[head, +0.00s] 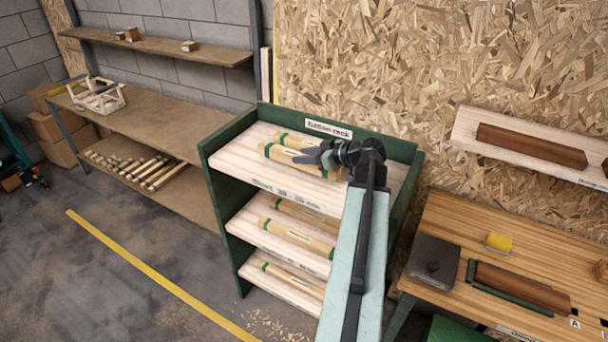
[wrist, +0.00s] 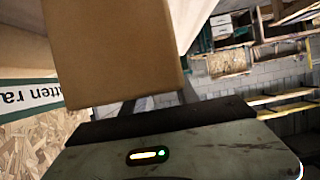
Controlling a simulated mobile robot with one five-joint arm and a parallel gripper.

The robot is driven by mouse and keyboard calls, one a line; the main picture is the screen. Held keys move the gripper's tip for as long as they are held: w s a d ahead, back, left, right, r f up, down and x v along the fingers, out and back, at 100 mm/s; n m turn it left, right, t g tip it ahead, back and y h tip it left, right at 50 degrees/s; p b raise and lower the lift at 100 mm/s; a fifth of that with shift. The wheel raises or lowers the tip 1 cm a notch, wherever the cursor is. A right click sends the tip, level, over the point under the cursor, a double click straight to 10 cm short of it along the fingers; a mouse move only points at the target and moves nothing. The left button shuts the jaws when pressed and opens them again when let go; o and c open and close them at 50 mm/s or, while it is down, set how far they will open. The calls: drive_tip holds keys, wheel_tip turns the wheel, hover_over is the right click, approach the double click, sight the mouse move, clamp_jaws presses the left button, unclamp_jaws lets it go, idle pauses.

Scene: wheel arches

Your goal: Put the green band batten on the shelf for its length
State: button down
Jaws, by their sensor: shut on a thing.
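The batten rack (head: 232,205) is a green frame with three pale shelves, standing in the middle of the head view. On its top shelf (head: 238,150) lie light wooden battens with green bands. My gripper (head: 326,157) is over this top shelf, shut on the nearer green band batten (head: 284,156), which lies lengthwise along the shelf. Another batten (head: 291,140) lies just behind it. I cannot tell whether the held batten touches the shelf. In the wrist view the held batten (wrist: 112,45) fills the upper left, close to the gripper; its band is not seen there.
The middle shelf (head: 247,221) and bottom shelf (head: 251,272) also hold battens. A workbench (head: 449,217) with a dark block and a brown bar stands to the right. A long brown bench (head: 150,118) stands at the left. The floor at front left is clear.

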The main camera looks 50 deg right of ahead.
sight(336, 168)
wheel_tip(336, 168, down, 4)
drive_tip(key=b, duration=0.3)
drive_tip(key=shift+b, duration=0.35)
drive_tip(key=shift+s+r, duration=0.1)
drive_tip(key=shift+r, duration=0.1)
drive_tip(key=shift+f, duration=0.1)
drive_tip(key=c, duration=0.9)
unclamp_jaws()
drive_tip(key=p+v, duration=0.5)
drive_tip(key=v, duration=0.7)
